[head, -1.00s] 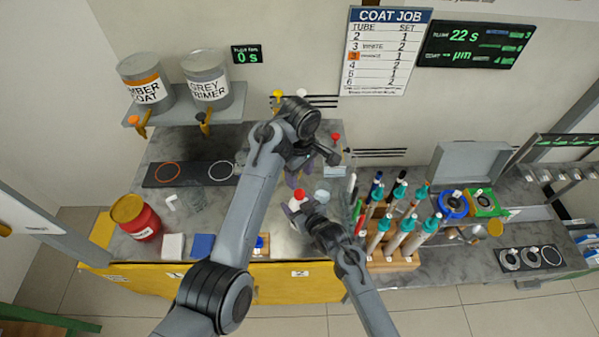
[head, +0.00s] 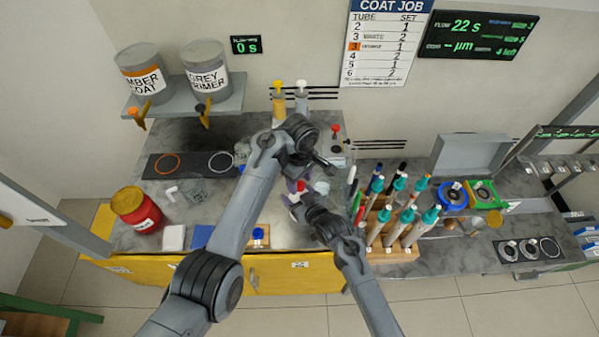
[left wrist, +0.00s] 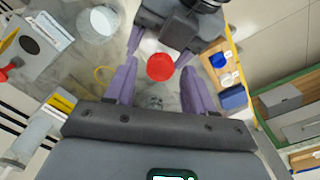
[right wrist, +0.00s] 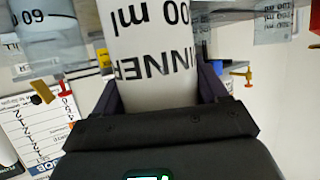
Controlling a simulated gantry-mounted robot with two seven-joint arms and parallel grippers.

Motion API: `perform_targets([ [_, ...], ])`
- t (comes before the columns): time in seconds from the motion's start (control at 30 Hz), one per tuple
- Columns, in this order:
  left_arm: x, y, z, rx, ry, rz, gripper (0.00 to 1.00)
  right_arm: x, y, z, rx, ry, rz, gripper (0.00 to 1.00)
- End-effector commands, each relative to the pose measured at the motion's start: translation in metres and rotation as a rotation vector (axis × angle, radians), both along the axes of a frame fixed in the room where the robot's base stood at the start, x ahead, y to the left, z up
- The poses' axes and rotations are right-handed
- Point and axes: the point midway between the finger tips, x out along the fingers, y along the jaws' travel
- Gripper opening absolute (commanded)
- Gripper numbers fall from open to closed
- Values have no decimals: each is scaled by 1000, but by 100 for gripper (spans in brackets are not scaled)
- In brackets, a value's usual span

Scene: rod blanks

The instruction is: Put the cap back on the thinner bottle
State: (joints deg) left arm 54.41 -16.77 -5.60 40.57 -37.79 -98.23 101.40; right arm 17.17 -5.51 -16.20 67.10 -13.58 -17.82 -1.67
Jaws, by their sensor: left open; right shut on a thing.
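The thinner bottle (right wrist: 150,60) is white with black lettering; my right gripper (right wrist: 165,95) is shut around it in the right wrist view. A round red cap (left wrist: 160,67) shows from above between the fingers of my left gripper (left wrist: 158,92), which is open. The fingers of my right gripper (left wrist: 178,45) lie just beyond the cap. The cap also shows as a small red spot in the head view (head: 300,187), beside both grippers. The bottle's neck is hidden, so I cannot tell whether the cap is seated.
A rack (head: 392,252) of several teal-collared tubes stands right of my right gripper. A red drum (head: 137,208) is on the left of the bench. Yellow (head: 279,102) and white (head: 301,97) bottles stand at the back. A clear cup (left wrist: 98,22) is near the grippers.

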Motion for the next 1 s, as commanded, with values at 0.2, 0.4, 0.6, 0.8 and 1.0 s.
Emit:
perform_targets([
  [0.2,0,1,-8,1,-1,0,54,0,0,0,0,0,0,0],
  [0.4,0,1,-9,0,0,0,54,0,0,0,0,0,0,0],
  [0.6,0,0,-9,0,0,0,31,0,0,0,0,0,0,0],
  [0.8,0,0,-9,0,0,0,0,0,0,0,0,0,0,0],
  [1.0,0,0,-9,0,0,-93,0,0,0,0,0,0,0,0],
])
